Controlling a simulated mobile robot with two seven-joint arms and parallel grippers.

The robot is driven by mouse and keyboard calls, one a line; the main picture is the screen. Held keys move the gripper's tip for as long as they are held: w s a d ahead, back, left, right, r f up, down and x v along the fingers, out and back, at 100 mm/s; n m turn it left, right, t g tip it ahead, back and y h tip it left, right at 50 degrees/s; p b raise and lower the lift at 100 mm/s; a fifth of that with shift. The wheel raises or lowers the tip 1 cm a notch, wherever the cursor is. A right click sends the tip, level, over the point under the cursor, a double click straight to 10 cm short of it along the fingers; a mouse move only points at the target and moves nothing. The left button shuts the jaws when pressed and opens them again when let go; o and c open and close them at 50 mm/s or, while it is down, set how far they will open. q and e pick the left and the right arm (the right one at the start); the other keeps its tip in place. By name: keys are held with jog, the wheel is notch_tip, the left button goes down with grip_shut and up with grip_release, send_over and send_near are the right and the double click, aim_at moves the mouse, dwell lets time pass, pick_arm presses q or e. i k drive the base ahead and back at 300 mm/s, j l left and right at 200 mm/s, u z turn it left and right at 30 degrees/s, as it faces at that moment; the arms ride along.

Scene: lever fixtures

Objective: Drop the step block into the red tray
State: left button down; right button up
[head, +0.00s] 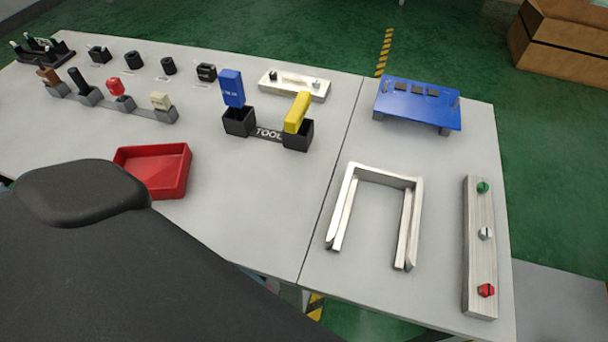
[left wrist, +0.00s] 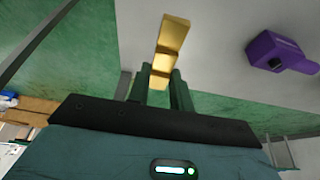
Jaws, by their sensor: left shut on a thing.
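The red tray (head: 155,172) sits on the near left part of the grey table in the head view. It is partly hidden behind my dark arm, and its visible inside looks empty. The gold-yellow step block (left wrist: 171,38) shows in the left wrist view, with a stepped outline. My left gripper (left wrist: 160,78) is shut on its lower end, and the block sticks out beyond the fingertips. My left gripper and the block do not show in the head view, so their place relative to the tray cannot be told. My right gripper is in neither view.
Lever and knob fixtures (head: 88,95) stand behind the tray. Blue and yellow tools stand in black holders (head: 239,122). A blue stand (head: 420,118), a metal frame (head: 385,178) and a bar with knobs (head: 480,255) are at right. A purple object (left wrist: 280,54) shows in the left wrist view.

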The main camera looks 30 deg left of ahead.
aim_at(143, 172)
jog(key=k, duration=0.9)
